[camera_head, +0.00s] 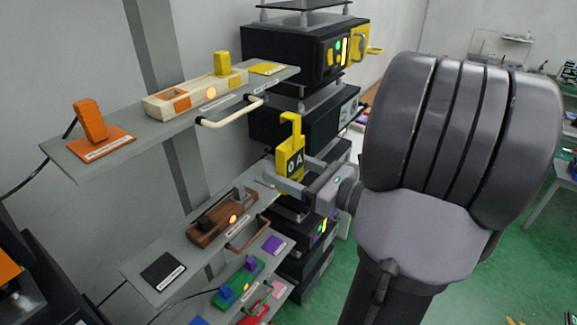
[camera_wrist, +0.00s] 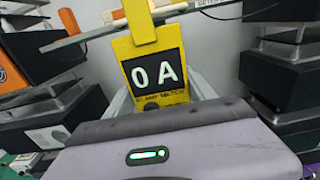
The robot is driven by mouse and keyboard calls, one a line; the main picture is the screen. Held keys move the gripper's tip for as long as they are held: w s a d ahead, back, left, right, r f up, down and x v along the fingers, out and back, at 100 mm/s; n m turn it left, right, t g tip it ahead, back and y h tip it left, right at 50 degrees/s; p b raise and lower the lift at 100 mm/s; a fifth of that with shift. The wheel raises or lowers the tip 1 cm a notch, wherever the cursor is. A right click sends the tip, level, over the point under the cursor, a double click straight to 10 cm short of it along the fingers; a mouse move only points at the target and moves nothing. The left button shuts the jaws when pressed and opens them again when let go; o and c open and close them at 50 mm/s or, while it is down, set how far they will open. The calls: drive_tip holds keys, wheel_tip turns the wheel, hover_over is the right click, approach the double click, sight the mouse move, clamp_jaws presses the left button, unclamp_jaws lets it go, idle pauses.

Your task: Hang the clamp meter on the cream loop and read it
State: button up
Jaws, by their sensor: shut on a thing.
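The yellow clamp meter (camera_head: 289,158) is upright in my gripper (camera_head: 284,184), which is shut on its lower body. The cream loop (camera_head: 232,112) sticks out from the front edge of the upper shelf, under the cream fixture (camera_head: 195,94). The meter is apart from the loop, to its right and lower in the head view.
The upper shelf (camera_head: 110,152) also carries an orange lever fixture (camera_head: 92,122) and a yellow plate. A lower shelf has a brown fixture (camera_head: 222,222) with a brown loop (camera_head: 250,235). Green and red fixtures sit below. Black equipment boxes (camera_head: 290,55) stack behind the meter.

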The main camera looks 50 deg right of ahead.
drive_tip(key=w+f+p, duration=0.1)
drive_tip(key=w, duration=1.1)
drive_tip(key=shift+w+a+f+p, duration=0.2)
drive_tip(key=shift+a+f+p, duration=0.05)
drive_tip(key=shift+a+p, duration=0.2)
drive_tip(key=o, duration=1.6)
drive_tip(key=shift+o, duration=0.4)
drive_tip(key=shift+s, duration=0.1)
